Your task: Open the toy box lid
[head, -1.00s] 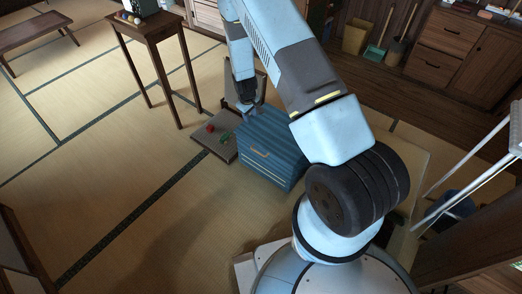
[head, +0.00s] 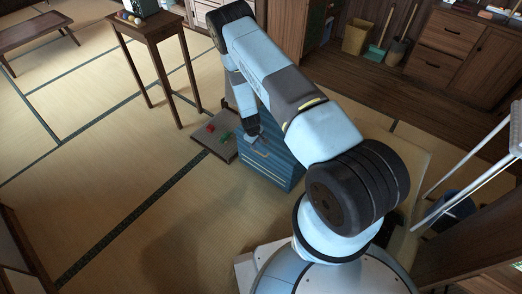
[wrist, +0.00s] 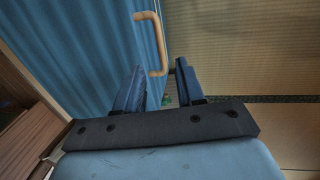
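The toy box (head: 262,172) is a blue ribbed box on the tatami, left of my base. My arm hides much of its top, and no open gap at the lid shows. A tan bar handle (head: 262,153) is on its front face. In the wrist view, the handle (wrist: 152,42) stands out from the blue ribbed wall (wrist: 85,50). My gripper (wrist: 160,66) is open, fingers spread and empty. The handle's near end appears between the fingertips; whether they touch it I cannot tell. In the head view my gripper (head: 252,139) is at the box's upper front edge.
A low board (head: 216,137) with red (head: 210,127) and green (head: 226,135) toys lies left of the box. A tall wooden stand (head: 150,40) is behind it. The tatami at front left is clear. A metal-legged frame (head: 465,180) stands at right.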

